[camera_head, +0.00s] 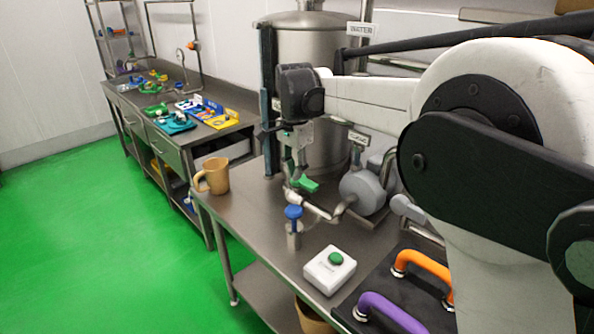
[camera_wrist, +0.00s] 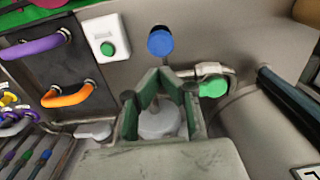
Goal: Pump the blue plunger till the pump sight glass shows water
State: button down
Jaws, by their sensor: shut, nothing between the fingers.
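The blue plunger (camera_head: 293,212) stands upright on a short metal cylinder on the steel bench. Its round blue top also shows in the wrist view (camera_wrist: 160,42), just beyond my fingertips. My gripper (camera_head: 295,172) points down above the bench, behind the plunger in the head view. In the wrist view its fingertips (camera_wrist: 161,72) are together and empty, apart from the plunger. A grey rounded pump body (camera_head: 363,192) with pipes sits to the right of the plunger. I cannot make out the pump sight glass or any water in it.
A green valve handle (camera_head: 305,184) is close beside my gripper. A white box with a green button (camera_head: 330,269) and orange (camera_head: 424,267) and purple (camera_head: 390,313) handles are nearer. A tan jug (camera_head: 214,176) stands left. A large steel tank (camera_head: 335,70) rises behind.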

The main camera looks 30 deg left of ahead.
dwell(0.7)
jog(key=s+d+r+n+t, duration=0.1)
jog(key=s+d+r, duration=0.15)
jog(key=d, duration=0.75)
jog(key=s+d+r+t+y, duration=0.1)
jog(key=d+r, duration=0.3)
jog(key=d, duration=0.6)
jog(key=s+d+r+n+t, duration=0.1)
jog(key=s+d+r, duration=0.15)
jog(key=d, duration=0.75)
jog(key=s+d+f+n+t, duration=0.1)
jog(key=s+d+f, duration=0.3)
jog(key=s+d, duration=0.5)
jog(key=s+d+f+n+t+h, duration=0.1)
jog(key=s+d+f+t, duration=0.2)
jog(key=s+d, duration=0.6)
jog(key=d+f, duration=0.1)
jog(key=d, duration=0.2)
notch_tip(320, 180, down, 3)
jog(key=b, duration=0.3)
